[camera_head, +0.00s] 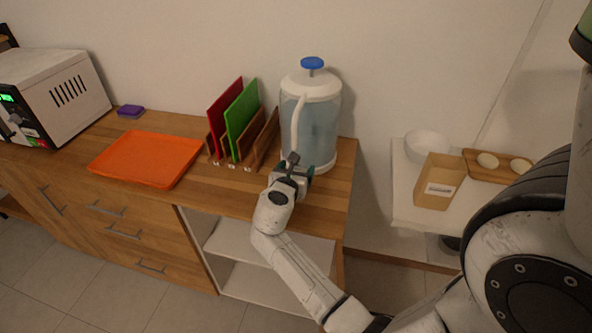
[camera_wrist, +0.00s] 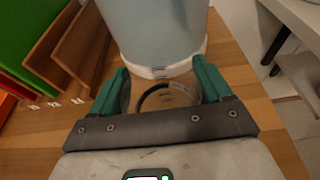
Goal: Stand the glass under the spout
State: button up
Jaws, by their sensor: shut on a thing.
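The drink dispenser (camera_head: 312,125) stands at the right end of the wooden counter, with a white lid, a blue knob and a pale clear tank. In the wrist view its tank and white base (camera_wrist: 160,70) are just ahead of my gripper. My gripper (camera_head: 294,170) is low in front of the dispenser. In the wrist view, my gripper's green fingers (camera_wrist: 162,85) are closed on a clear glass (camera_wrist: 170,98), whose dark round rim shows between them. The glass cannot be made out in the head view. I cannot make out the spout in either view.
A rack (camera_head: 262,140) with red and green boards stands left of the dispenser. An orange tray (camera_head: 147,158) lies farther left, near a white appliance (camera_head: 55,95). The counter (camera_head: 335,200) ends close on the right. A white side table (camera_head: 410,210) stands beyond a gap.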

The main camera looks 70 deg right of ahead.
jog(key=shift+f, duration=0.1)
jog(key=o, duration=1.2)
